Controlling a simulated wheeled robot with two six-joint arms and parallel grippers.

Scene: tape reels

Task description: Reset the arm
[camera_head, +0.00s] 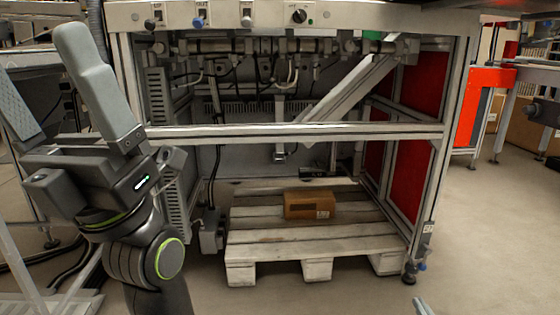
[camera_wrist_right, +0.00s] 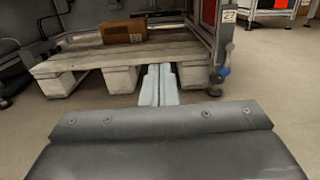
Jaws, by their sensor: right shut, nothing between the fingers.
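My left gripper (camera_head: 40,68) is raised at the left of the head view, its two pale grey fingers spread wide with nothing between them. My right gripper (camera_head: 421,307) shows only as a small pale tip at the bottom edge of the head view. In the right wrist view my right gripper (camera_wrist_right: 159,72) points forward, its two pale fingers together and empty. In that view the fingers overlap the front of the wooden pallet (camera_wrist_right: 85,62); I cannot tell the distance between them. The rest of the right arm is out of the head view.
A metal frame (camera_head: 300,131) with rollers and red side panels stands ahead. Under it a cardboard box (camera_head: 309,205) lies on the pallet (camera_head: 262,251). A caster foot (camera_head: 409,270) is at the frame's right corner. The floor (camera_head: 485,240) at the right is clear.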

